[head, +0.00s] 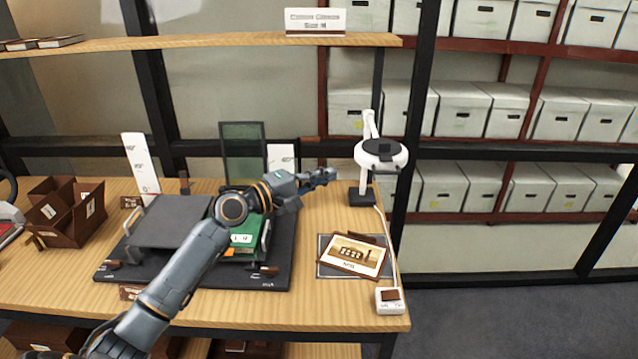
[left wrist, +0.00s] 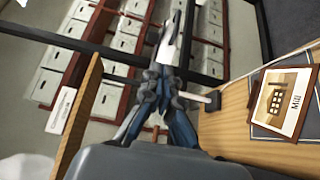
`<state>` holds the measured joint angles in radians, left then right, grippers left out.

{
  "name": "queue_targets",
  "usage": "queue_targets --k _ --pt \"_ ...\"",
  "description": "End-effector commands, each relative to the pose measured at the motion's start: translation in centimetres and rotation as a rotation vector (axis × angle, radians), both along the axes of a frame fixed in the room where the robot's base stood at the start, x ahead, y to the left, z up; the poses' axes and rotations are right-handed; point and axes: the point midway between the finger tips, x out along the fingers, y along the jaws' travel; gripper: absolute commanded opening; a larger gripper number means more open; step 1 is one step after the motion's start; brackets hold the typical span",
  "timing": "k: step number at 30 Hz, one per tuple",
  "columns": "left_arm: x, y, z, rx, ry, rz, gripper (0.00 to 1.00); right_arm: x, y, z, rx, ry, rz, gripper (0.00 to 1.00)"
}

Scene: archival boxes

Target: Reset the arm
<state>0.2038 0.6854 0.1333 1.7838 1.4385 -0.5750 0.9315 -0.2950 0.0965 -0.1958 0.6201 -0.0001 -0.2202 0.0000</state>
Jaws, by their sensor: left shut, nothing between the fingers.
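My left arm comes in from the lower left of the head view and reaches across the table. Its left gripper (head: 325,176) is shut and empty, held above the table in front of the white lamp (head: 381,155). In the left wrist view the same gripper (left wrist: 163,45) points up the picture, its fingers together with nothing between them. My right gripper is in neither view.
A picture card (head: 355,256) lies on a dark mat at the table's right. A small white device (head: 389,301) sits at the front corner. A black stand (head: 165,222) and a green book (head: 243,237) are under my arm. Brown boxes (head: 70,212) stand left. Shelf racks with white boxes (head: 463,108) stand behind.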

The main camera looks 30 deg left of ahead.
Motion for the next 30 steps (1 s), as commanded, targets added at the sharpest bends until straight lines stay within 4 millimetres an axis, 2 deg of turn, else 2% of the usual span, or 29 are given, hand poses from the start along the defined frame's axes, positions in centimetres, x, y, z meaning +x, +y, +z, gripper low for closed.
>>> queue_targets --k 3,10,14,17,20,21,23,25,27,30 --pt "-1.1 0.2 -0.1 0.001 0.001 -0.001 0.0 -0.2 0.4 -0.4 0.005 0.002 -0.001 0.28" --pt "-1.5 0.2 0.0 0.002 0.001 -0.002 0.0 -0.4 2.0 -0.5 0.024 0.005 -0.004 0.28" --pt "-2.0 -1.1 -2.0 0.061 0.025 -0.023 0.0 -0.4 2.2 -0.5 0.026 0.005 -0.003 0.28" --pt "-3.4 -3.8 -6.0 0.191 0.071 -0.07 0.0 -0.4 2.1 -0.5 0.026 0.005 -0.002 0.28" --pt "-6.3 -7.4 -11.7 0.39 0.134 -0.148 0.0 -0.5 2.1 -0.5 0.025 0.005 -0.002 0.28" --pt "-7.7 -8.9 -14.1 0.479 0.159 -0.186 0.0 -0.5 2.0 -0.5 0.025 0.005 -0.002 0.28" --pt "-10.3 -10.9 -17.5 0.616 0.196 -0.247 0.0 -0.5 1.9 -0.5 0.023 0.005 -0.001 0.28" --pt "-13.7 -12.9 -21.1 0.78 0.237 -0.324 0.0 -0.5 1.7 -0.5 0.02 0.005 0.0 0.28" --pt "-17.2 -14.3 -24.1 0.933 0.276 -0.4 0.0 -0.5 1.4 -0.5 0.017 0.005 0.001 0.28" --pt "-21.6 -15.4 -26.8 1.114 0.326 -0.491 0.0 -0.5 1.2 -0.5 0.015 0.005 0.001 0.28"
